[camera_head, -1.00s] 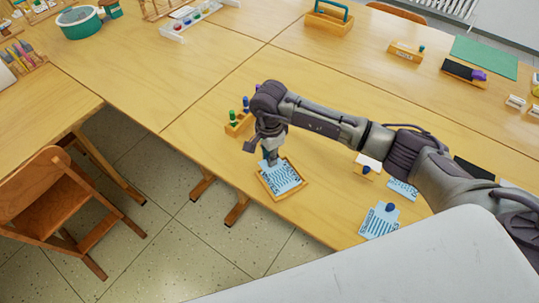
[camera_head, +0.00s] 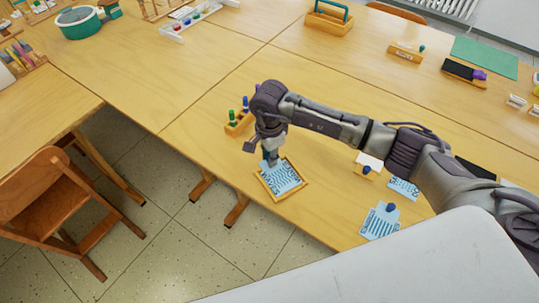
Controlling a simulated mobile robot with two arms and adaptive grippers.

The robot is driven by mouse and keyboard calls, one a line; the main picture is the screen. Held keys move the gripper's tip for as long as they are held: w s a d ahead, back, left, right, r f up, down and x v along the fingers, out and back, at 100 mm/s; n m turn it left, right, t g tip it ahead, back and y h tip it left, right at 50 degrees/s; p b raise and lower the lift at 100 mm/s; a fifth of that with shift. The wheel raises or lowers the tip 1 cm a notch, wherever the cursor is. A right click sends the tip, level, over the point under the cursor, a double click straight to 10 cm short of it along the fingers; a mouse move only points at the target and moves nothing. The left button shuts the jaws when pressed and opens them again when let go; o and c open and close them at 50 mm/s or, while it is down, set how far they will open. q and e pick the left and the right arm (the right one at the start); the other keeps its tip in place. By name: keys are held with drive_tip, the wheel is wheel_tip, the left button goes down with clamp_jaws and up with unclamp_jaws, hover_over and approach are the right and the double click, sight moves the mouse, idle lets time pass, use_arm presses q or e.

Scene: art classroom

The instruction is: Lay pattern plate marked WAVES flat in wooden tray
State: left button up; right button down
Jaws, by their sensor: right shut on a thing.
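The wooden tray (camera_head: 294,191) lies near the table's front edge. A light blue pattern plate (camera_head: 283,177) with dark wavy marks is inside the tray's frame; I cannot read its lettering or tell whether it rests fully flat. My right gripper (camera_head: 271,161) points down at the plate's upper left end and is shut on it. The arm hides part of the grip. My left gripper is not in view.
Two other blue plates lie to the right, one with stripes (camera_head: 379,223) and one partly behind my arm (camera_head: 404,187). A wooden holder with green-topped pieces (camera_head: 236,124) stands close behind the gripper.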

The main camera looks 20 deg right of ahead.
drive_tip(key=c, duration=1)
unclamp_jaws()
drive_tip(key=shift+o, duration=0.4)
drive_tip(key=shift+o, duration=1)
drive_tip(key=shift+r+p, duration=1.55)
drive_tip(key=shift+r, duration=1.5)
